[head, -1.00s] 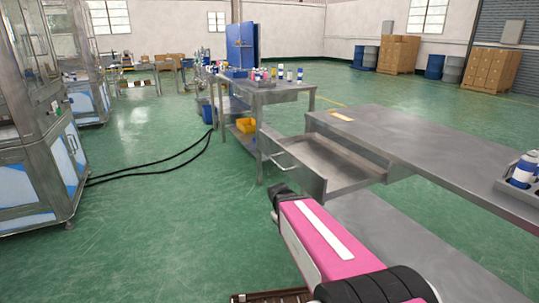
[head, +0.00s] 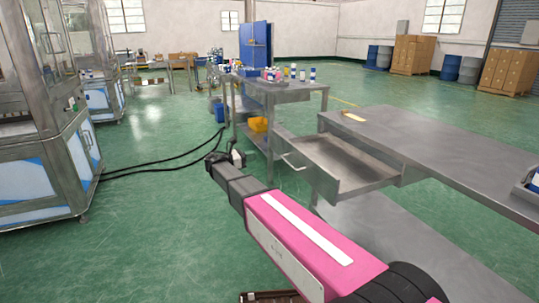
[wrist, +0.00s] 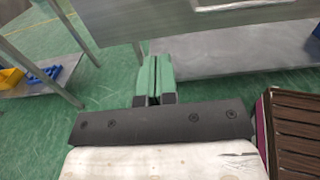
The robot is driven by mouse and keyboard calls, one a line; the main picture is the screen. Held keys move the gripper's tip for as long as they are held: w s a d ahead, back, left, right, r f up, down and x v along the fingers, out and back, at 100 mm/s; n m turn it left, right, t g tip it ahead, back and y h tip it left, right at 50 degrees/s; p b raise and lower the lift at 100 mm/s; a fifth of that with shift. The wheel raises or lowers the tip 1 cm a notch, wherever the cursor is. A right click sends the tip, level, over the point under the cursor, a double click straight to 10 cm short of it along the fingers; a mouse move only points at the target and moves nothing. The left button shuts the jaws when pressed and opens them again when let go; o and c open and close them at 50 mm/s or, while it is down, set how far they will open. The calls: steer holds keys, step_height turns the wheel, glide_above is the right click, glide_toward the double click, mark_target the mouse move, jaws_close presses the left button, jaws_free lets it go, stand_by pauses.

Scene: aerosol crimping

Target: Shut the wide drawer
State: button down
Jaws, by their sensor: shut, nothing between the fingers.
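The wide drawer (head: 337,172) is pulled out from under the metal table (head: 440,150), and its inside looks empty. Its front panel faces left and carries a bar handle (head: 292,161). In the wrist view a grey metal panel (wrist: 215,15), likely the drawer front, shows at the top edge. My gripper (head: 238,157) is at the end of my pink arm, left of the drawer front and apart from it. In the wrist view the two green fingers of my gripper (wrist: 154,80) are together with nothing between them.
A second metal table (head: 285,90) with several cans stands behind the drawer, with a yellow bin (head: 258,124) on its lower shelf. A machine cabinet (head: 45,150) stands at the left. Black cables (head: 160,165) cross the green floor. Floor between cabinet and drawer is otherwise clear.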

mark_target(283, 150)
steer(key=x, duration=1.3)
steer(key=shift+w+d, duration=0.1)
steer(key=shift+d, duration=0.25)
steer(key=x, duration=3.1)
steer(key=shift+w+d, duration=0.2)
steer(key=shift+d, duration=0.3)
